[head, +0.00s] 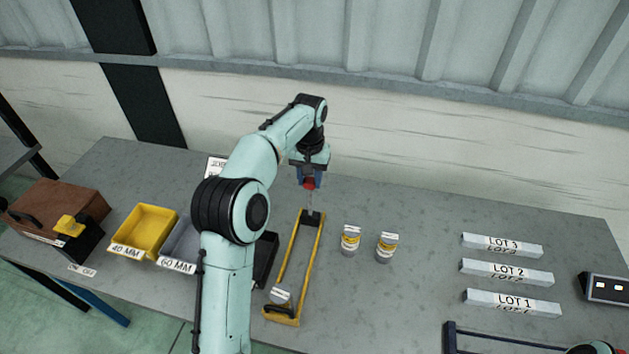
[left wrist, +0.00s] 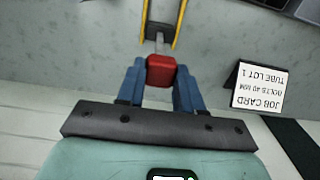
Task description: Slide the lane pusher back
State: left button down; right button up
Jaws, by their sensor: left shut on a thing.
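The lane is a narrow frame with yellow rails (head: 292,250) on the table, running from front to back. The lane pusher has a dark block (head: 312,217) at the lane's back end, a thin rod and a red knob (head: 309,184). My left gripper (head: 310,181) is shut on the red knob behind the lane. In the left wrist view the blue fingers (left wrist: 160,84) stand on both sides of the knob (left wrist: 160,69), and the rod leads to the dark block (left wrist: 158,31) between the rails. A small labelled tube (head: 280,295) sits at the lane's front end.
Two labelled tubes (head: 350,240) (head: 386,247) stand right of the lane. LOT blocks (head: 508,272) lie at right. A job card (left wrist: 259,87) stands near the gripper.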

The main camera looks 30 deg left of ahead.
pick_arm(q)
jog(key=shift+w+r, duration=0.15)
jog(key=shift+w, duration=0.05)
jog(key=c, duration=1)
grip_release()
jog(key=shift+c, duration=0.2)
jog(key=o, duration=0.3)
jog(key=shift+w, duration=0.1)
notch_tip(320, 180, up, 12)
jog(key=shift+f, duration=0.1)
